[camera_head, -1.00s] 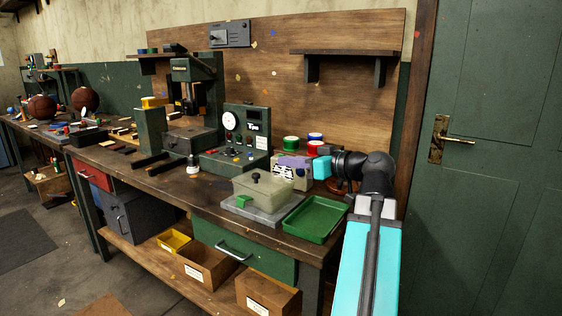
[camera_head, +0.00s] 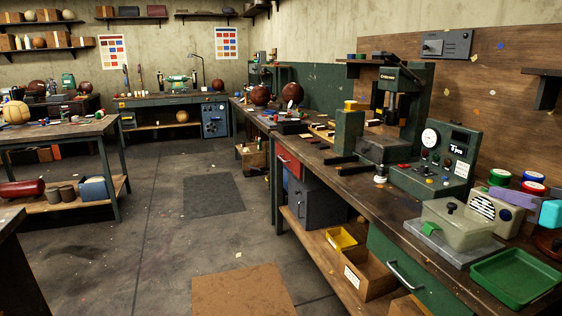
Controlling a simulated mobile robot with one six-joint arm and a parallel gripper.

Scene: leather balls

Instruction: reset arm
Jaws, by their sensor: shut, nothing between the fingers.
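What looks like my gripper (camera_head: 506,199) is the purple piece at the right of the head view, shut and empty. It is joined to a cyan part of my arm at the right edge, and most of the arm is outside the picture. The gripper appears over the right-hand workbench (camera_head: 340,186), in front of a striped box and coloured rolls. I cannot tell its height above them. Its fingertips are too small to make out.
A green tray (camera_head: 515,277) and a lidded clear box (camera_head: 457,226) stand near the gripper. A gauge panel (camera_head: 447,150) and press (camera_head: 405,105) stand farther along. Brown balls (camera_head: 261,95) lie at the bench's far end. Open floor (camera_head: 150,220) separates this bench from the left table (camera_head: 60,133).

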